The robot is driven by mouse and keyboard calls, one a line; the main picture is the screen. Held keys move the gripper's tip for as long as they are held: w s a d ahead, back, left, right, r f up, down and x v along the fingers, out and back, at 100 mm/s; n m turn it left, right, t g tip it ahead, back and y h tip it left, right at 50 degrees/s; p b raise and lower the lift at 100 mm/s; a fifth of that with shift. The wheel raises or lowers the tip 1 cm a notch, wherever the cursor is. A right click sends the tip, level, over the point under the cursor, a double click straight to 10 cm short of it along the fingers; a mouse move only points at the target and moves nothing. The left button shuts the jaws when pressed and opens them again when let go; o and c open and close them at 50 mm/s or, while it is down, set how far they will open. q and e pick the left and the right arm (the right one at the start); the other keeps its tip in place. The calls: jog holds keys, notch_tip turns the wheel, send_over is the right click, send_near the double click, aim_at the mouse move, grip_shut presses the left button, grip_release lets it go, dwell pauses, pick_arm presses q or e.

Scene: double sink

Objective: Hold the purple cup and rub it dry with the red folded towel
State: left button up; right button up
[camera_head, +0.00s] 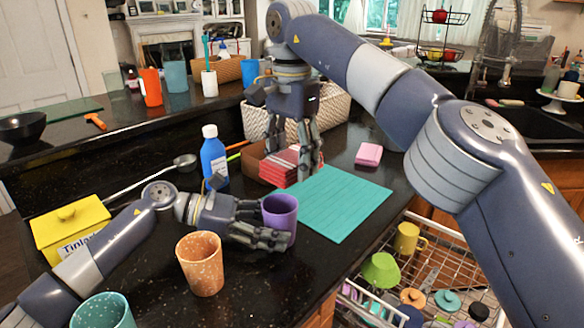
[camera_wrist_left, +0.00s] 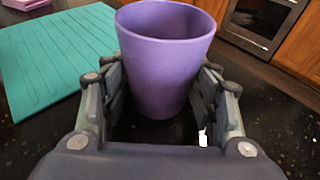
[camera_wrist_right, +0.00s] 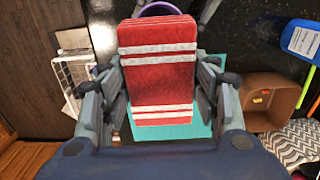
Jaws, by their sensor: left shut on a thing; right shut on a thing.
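The purple cup (camera_head: 281,214) is upright over the dark counter, and my left gripper (camera_head: 270,226) is shut around its sides. The left wrist view shows the cup (camera_wrist_left: 164,60) between both fingers, its open rim up. The red folded towel (camera_head: 282,166) with white stripes is at the back edge of the teal mat (camera_head: 335,203). My right gripper (camera_head: 300,150) points down from above and is shut on the towel. In the right wrist view the towel (camera_wrist_right: 160,75) lies between the fingers. The towel and the cup are apart.
An orange speckled cup (camera_head: 201,264) and a teal cup (camera_head: 103,312) stand at the front left. A pink sponge (camera_head: 369,154) and an open dish rack (camera_head: 420,270) are at right.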

jog(key=shift+r, duration=1.1)
pick_arm(q)
jog(key=o, duration=1.2)
